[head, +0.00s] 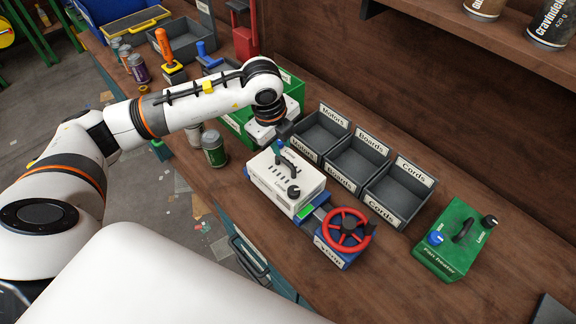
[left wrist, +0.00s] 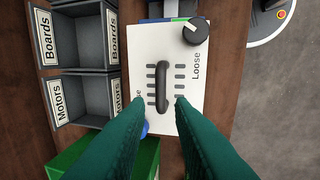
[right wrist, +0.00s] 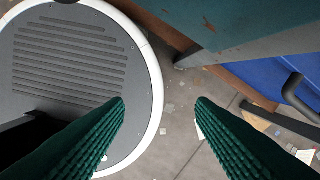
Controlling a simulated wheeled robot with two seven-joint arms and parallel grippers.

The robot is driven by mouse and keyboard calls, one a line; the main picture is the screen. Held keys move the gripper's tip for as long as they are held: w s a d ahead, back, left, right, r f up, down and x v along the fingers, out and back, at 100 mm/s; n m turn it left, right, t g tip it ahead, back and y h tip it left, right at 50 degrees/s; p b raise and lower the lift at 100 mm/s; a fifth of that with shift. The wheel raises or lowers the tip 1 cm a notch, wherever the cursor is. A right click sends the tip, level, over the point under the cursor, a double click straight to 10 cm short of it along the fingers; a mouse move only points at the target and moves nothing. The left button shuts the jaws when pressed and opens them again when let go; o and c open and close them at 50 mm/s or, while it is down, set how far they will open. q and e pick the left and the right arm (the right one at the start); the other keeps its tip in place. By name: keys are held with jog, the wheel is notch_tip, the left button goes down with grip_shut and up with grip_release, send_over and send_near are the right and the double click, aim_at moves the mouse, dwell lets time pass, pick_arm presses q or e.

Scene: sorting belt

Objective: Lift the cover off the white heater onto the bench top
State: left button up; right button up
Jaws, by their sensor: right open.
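The white heater (head: 268,185) stands on the bench, its white cover (head: 312,180) on top. The cover has a black handle (head: 287,160), slots, a black knob (head: 293,192) and a blue knob (head: 280,145). In the left wrist view the cover (left wrist: 188,120) shows the word "Loose" beside the handle (left wrist: 162,88). My left gripper (left wrist: 160,100) is open, with its green fingers pointing at the cover on either side of the handle, apart from it. In the head view the arm hides most of its fingers. My right gripper (right wrist: 160,102) is open and empty over the floor.
A blue vise (head: 333,258) with a red handwheel adjoins the heater. Grey bins (head: 398,212) stand behind it, and a green heater (head: 448,240) is at right. A dark green can (head: 215,150) stands to the left. Bare bench top (head: 400,290) lies at the front right.

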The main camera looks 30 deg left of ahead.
aim_at(286, 161)
pick_arm(q)
jog(key=f, duration=0.3)
jog(key=shift+w+d+f+p, duration=0.1)
jog(key=shift+w+p, duration=0.15)
jog(key=shift+p, duration=0.1)
jog(key=shift+w+d+f+p, duration=0.1)
jog(key=shift+d+f+p, duration=0.05)
jog(key=shift+f+p, duration=0.4)
jog(key=f, duration=0.2)
jog(key=f+p, duration=0.1)
jog(key=shift+w+d+f, duration=0.15)
jog(key=shift+w+f, duration=0.1)
jog(key=shift+f, duration=0.05)
jog(key=shift+w+f, duration=0.1)
jog(key=shift+f, duration=0.25)
grip_shut()
